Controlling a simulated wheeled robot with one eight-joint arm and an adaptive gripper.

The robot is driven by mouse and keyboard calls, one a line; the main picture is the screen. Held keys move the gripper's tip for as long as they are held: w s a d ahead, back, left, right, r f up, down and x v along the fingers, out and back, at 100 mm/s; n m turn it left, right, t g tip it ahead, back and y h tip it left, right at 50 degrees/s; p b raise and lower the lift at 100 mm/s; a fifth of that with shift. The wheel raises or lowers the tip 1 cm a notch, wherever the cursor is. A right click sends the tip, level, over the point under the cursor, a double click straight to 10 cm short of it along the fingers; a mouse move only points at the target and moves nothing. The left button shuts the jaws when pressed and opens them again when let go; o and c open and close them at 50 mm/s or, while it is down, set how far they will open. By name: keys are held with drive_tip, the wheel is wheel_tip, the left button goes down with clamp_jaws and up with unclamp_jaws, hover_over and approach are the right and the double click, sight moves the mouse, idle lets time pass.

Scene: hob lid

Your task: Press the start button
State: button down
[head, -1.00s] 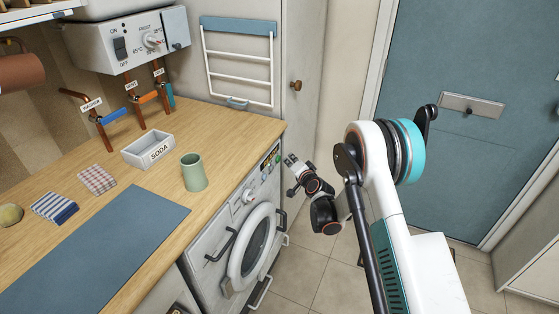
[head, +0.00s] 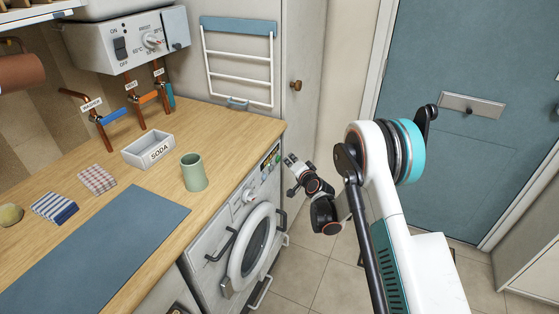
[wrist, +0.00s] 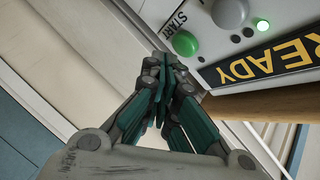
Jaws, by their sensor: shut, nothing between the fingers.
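The green start button (wrist: 185,43) is on the washing machine's panel in the wrist view, with the word START beside it. My gripper (wrist: 163,62) is shut and empty, its tips just below and left of the button. I cannot tell whether they touch it. A lit green lamp (wrist: 262,25) and a yellow READY label (wrist: 268,62) are on the same panel. In the head view the washing machine (head: 232,230) stands under the counter, door closed, and my gripper (head: 290,160) is at the upper right of its front.
A green cup (head: 194,172) stands near the counter edge (head: 225,195), close to the machine. A white SODA tray (head: 149,150) is behind it. A tall cabinet (head: 300,90) rises behind my gripper. Open tiled floor lies right of the machine.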

drive_tip(key=shift+a, duration=0.1)
drive_tip(key=shift+w+a, duration=0.1)
drive_tip(key=shift+a, duration=0.2)
